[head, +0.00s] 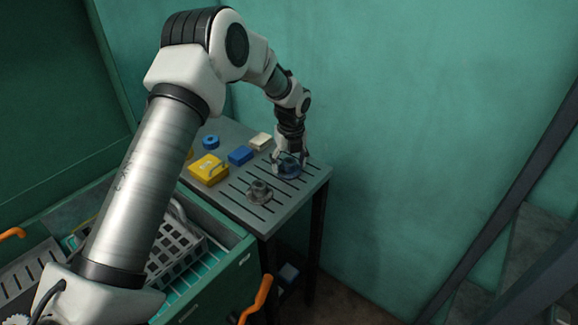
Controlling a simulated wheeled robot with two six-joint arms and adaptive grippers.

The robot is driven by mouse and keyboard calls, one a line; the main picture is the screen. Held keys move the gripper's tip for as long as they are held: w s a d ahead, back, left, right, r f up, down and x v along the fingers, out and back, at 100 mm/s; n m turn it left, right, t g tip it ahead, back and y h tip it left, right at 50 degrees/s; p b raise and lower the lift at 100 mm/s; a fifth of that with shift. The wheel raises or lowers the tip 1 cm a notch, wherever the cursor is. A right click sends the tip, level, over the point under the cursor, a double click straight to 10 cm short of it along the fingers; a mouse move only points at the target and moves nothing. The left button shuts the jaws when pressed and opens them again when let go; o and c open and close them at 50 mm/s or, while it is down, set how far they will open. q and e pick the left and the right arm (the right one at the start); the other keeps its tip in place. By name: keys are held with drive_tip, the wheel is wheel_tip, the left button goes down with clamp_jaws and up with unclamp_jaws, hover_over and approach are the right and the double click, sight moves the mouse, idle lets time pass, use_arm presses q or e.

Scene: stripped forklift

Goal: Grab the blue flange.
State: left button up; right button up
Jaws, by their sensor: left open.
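A dark blue flange (288,168) sits near the right end of the grey slotted table (314,178). My left gripper (286,160) points down at it from above, open, with its fingers at the flange's sides. The fingers cover part of the flange, and I cannot tell whether they touch it. My right gripper is out of view.
A grey flange (260,191) sits close by toward the front edge. A yellow block (208,168), a blue block (240,155), a beige block (261,141) and a blue ring (210,141) lie to the left. An open green drawer (238,262) holds a grey basket (176,243).

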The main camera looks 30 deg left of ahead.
use_arm(q)
drive_tip(key=shift+w+d+f, duration=0.15)
drive_tip(key=shift+w+f, duration=0.1)
drive_tip(key=shift+w, duration=0.05)
drive_tip(key=shift+s+r, duration=0.25)
drive_tip(key=c, duration=0.4)
drive_tip(key=shift+s+a+r, duration=0.1)
drive_tip(key=shift+s+a, duration=0.05)
drive_tip(key=shift+a, duration=0.05)
drive_tip(key=c, duration=0.6)
clamp_jaws()
